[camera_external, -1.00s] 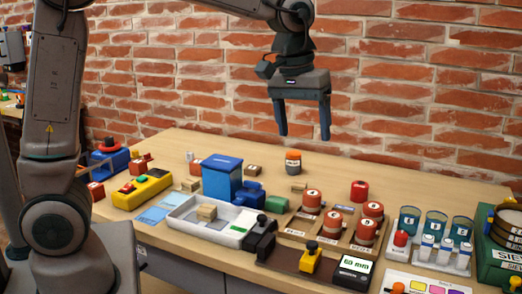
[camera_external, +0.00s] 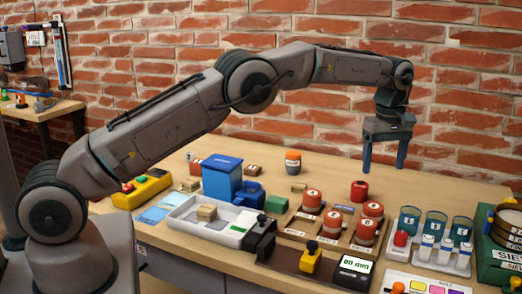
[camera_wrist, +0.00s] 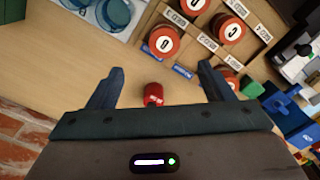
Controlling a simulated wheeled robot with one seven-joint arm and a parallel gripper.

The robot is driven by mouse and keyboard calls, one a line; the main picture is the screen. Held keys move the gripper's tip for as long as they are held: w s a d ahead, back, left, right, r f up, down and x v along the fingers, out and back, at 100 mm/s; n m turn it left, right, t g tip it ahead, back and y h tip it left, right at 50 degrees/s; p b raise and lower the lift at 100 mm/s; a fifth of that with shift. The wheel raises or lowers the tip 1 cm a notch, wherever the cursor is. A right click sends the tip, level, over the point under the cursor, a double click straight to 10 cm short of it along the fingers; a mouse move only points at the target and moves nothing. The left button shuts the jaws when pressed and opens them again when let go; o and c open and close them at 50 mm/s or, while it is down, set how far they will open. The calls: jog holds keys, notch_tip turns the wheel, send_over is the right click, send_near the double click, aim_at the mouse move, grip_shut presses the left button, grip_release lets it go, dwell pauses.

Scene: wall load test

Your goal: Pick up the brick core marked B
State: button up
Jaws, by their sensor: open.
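Several round, brick-red cores with white letter discs stand in a wooden tray (camera_external: 298,235): a back-left core (camera_external: 313,201), a front-left core (camera_external: 332,223), a back-right core (camera_external: 372,212) and a front-right core (camera_external: 366,232). Another core (camera_wrist: 228,74) is partly hidden by my finger. My gripper (camera_external: 384,170) is open and empty, pointing down above the back of the table. Its two fingers also show in the wrist view (camera_wrist: 158,82).
A small red cylinder (camera_external: 360,191) stands alone behind the tray and shows between my fingers in the wrist view (camera_wrist: 153,94). Blue cups (camera_external: 436,222) stand right of the tray. A blue bin (camera_external: 221,180) and a white tray (camera_external: 180,213) lie left. A brick wall rises behind.

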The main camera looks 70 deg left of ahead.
aim_at(373, 206)
notch_tip(373, 206, down, 9)
jog(key=shift+r+p, duration=0.1)
jog(key=shift+p, duration=0.25)
jog(key=f, duration=0.1)
jog(key=f+p, duration=0.1)
jog(key=f, duration=0.2)
jog(key=shift+s+a+f+p, duration=0.2)
jog(key=shift+s+a+p, duration=0.1)
jog(key=shift+s+p, duration=0.1)
jog(key=shift+f, duration=0.5)
jog(key=shift+w, duration=0.1)
jog(key=c, duration=1.2)
